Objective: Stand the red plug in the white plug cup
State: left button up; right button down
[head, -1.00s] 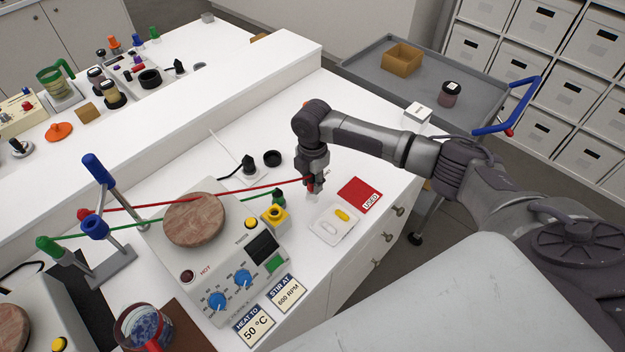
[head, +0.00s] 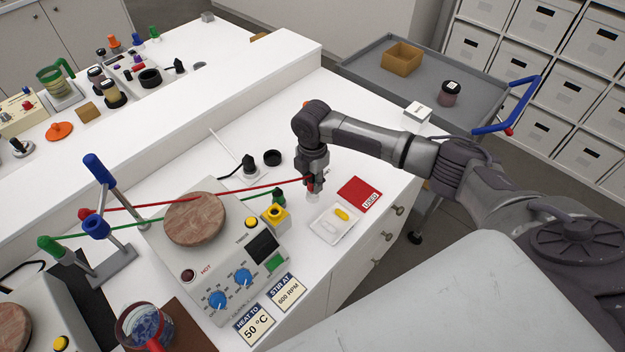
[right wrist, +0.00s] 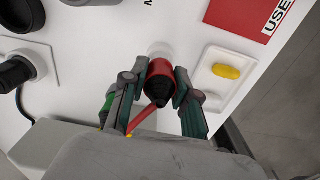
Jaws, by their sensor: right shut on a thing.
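My right gripper (head: 314,185) points straight down at the bench right of the hotplate. In the right wrist view it is shut on the red plug (right wrist: 158,80), which has a red body, a dark middle and a red lead. The white plug cup (head: 313,198) shows just below the fingertips; in the right wrist view part of its rim (right wrist: 160,48) shows right beyond the plug. The plug and fingers hide most of the cup, and I cannot tell whether the plug's tip is inside it or just above. My left gripper is not in view.
The red lead (head: 245,190) runs left over the hotplate (head: 180,250) to a stand. A yellow socket (head: 275,215) and green plug (head: 278,195) stand left of the gripper. A white tray (head: 322,232) with a yellow stir bar and the red USED card (head: 360,193) lie right.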

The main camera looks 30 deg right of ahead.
aim_at(312, 177)
jog(key=shift+f+b, duration=0.7)
jog(key=shift+f, duration=0.5)
jog(key=c, duration=0.8)
grip_release()
jog(key=shift+r, duration=0.1)
notch_tip(312, 177, up, 12)
jog(key=shift+f, duration=0.1)
jog(key=shift+f, duration=0.1)
